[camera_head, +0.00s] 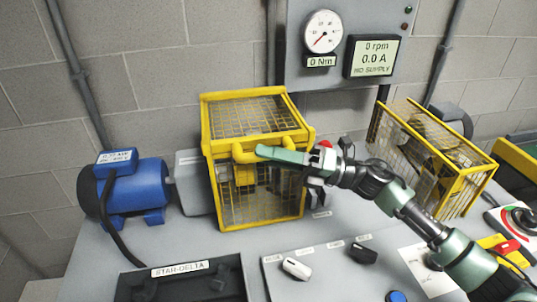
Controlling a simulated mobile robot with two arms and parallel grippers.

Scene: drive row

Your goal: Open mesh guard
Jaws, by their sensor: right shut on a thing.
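A yellow-framed mesh guard (208,120) stands behind the middle of the bench, a box-like cage with wire mesh on its top and front. Its yellow handle (243,153) runs across the upper front edge. My right gripper (281,156) comes in from the right and is shut on the handle, with a green finger lying across it. The gripper hides the handle's middle and part of the front mesh. Yellow and dark parts show dimly through the mesh. The guard appears closed. My left gripper is not in view.
A blue motor (139,193) stands left of the guard. A second yellow mesh cage (478,190) stands at the right, behind my right arm. A gauge (322,32) and a display (372,56) hang above. A STAR-DELTA box (180,268) and switches lie in front.

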